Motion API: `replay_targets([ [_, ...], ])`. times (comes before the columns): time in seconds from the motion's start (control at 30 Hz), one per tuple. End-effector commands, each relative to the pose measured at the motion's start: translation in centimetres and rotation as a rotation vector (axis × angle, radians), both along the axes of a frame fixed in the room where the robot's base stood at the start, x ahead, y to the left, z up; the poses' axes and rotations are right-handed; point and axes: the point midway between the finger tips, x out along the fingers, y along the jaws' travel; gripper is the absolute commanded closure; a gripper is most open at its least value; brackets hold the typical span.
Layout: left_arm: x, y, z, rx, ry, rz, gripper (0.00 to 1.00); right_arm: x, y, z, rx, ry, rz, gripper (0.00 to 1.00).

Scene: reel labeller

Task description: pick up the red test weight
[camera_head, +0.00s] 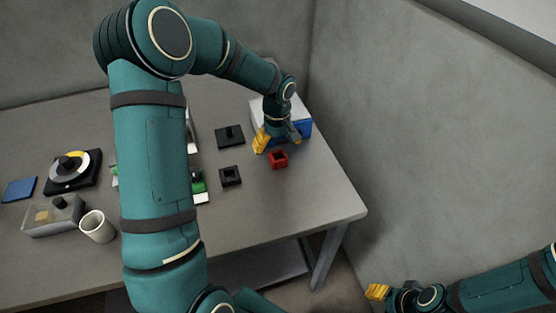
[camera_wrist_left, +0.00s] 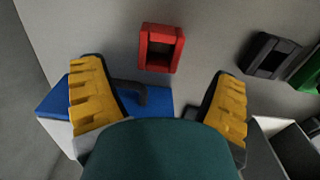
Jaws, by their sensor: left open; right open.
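The red test weight (camera_head: 278,159), a small red block with a dark square recess, sits on the table near its right side. It shows in the left wrist view (camera_wrist_left: 148,48) at the top, ahead of and between the fingers. My left gripper (camera_head: 277,139) is open and empty, just behind the weight in the head view. Its two yellow fingers stand wide apart in the left wrist view (camera_wrist_left: 158,72), with the weight beyond their tips. My right gripper (camera_head: 378,292) is open, low at the right beyond the table edge, away from the weight.
A blue and white box (camera_head: 304,128) stands right behind my left gripper. A black square block (camera_head: 230,176) and a black plate (camera_head: 230,136) lie left of the weight. A white cup (camera_head: 97,226) and a dial device (camera_head: 72,170) are at left. The table (camera_head: 310,200) is clear in front of the weight.

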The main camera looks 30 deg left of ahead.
Motion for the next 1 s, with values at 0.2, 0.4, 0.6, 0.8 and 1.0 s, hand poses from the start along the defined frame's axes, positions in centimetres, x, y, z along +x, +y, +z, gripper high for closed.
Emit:
replay_targets([
  [0.2, -0.2, -0.3, -2.6, -0.001, 0.003, 0.0, 0.13, 0.1, 0.0, -0.7, 0.0, -0.003, -0.001, 0.53],
  [0.4, -0.2, -0.3, -5.0, 0.0, 0.003, 0.001, 0.13, 0.2, 0.0, -1.2, -0.001, -0.006, -0.001, 0.53],
  [0.6, -0.2, -0.4, -5.1, 0.0, 0.0, 0.0, 0.13, 0.3, 0.0, -1.2, -0.001, -0.007, -0.002, 0.53],
  [0.8, -0.2, -0.4, -5.0, 0.0, 0.0, 0.0, 0.7, 0.3, 0.0, -1.2, -0.001, -0.007, -0.002, 0.53],
  [1.0, -0.1, -0.3, -5.0, 0.0, 0.0, 0.0, 0.94, 0.3, 0.0, -1.2, -0.001, -0.006, -0.001, 0.53],
])
